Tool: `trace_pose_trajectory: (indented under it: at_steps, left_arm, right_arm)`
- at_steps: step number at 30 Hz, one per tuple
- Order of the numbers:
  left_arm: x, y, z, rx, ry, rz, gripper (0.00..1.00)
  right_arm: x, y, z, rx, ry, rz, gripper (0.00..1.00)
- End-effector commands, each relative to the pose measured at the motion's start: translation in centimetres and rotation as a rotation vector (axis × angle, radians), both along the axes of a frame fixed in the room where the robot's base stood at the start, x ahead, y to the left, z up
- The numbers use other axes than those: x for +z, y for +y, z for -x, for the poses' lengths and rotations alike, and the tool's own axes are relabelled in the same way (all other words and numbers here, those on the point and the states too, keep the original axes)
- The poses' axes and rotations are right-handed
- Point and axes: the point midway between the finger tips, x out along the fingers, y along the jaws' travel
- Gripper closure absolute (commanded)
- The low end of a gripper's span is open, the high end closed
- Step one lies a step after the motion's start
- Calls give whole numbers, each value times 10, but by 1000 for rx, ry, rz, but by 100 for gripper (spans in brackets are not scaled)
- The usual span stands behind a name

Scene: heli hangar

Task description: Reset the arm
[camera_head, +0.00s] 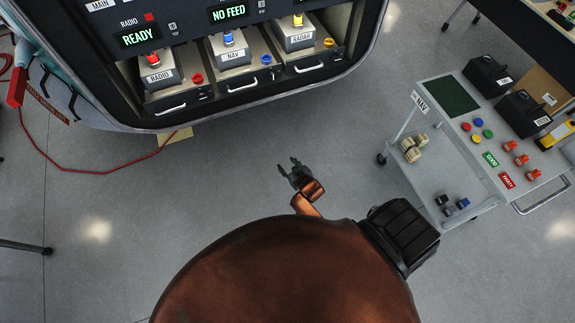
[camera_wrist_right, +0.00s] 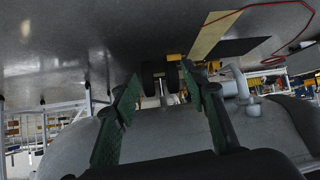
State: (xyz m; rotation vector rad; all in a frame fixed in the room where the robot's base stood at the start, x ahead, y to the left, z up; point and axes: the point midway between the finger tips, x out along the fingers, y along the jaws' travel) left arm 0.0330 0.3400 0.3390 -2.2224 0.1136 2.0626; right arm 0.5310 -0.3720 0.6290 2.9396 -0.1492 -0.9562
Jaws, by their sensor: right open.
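My right gripper (camera_head: 294,172) is in the middle of the head view, open and empty above the grey floor. It is below the helicopter nose and apart from it. In the right wrist view its two green-padded fingers (camera_wrist_right: 160,115) stand apart with nothing between them. My copper-coloured arm (camera_head: 290,270) fills the bottom middle of the head view and hides the floor there. My left gripper shows in neither view.
An avionics bay (camera_head: 228,98) with RADIO, NAV and RADAR units is at the top left. A grey NAV cart (camera_head: 440,150) with coloured caps, black boxes and GOOD and FAULTY labels stands at the right. A red cable (camera_head: 85,170) lies on the floor at left. Open floor lies between bay and cart.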

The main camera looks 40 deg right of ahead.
Motion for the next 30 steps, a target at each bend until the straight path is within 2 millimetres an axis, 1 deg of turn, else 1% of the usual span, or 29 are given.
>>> trace_pose_trajectory:
  at_steps: [14,17,20,23,24,26,27,29,30]
  left_arm:
    - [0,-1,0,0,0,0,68]
    - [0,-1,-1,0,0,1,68]
    - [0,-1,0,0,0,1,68]
    - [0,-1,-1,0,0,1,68]
    - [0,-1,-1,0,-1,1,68]
    - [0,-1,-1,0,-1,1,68]
    - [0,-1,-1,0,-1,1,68]
    - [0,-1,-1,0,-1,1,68]
    - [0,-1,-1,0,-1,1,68]
  right_arm:
    - [0,0,0,0,0,0,59]
    - [-10,1,7,3,19,-1,59]
    - [-40,5,31,13,77,-4,59]
    - [-86,11,73,30,172,-6,59]
    - [-107,13,94,38,215,-7,59]
    - [-136,17,127,50,282,-9,59]
    - [-154,19,151,57,325,-11,59]
    - [-179,22,186,69,389,-12,59]
    - [-194,24,211,76,433,-14,59]
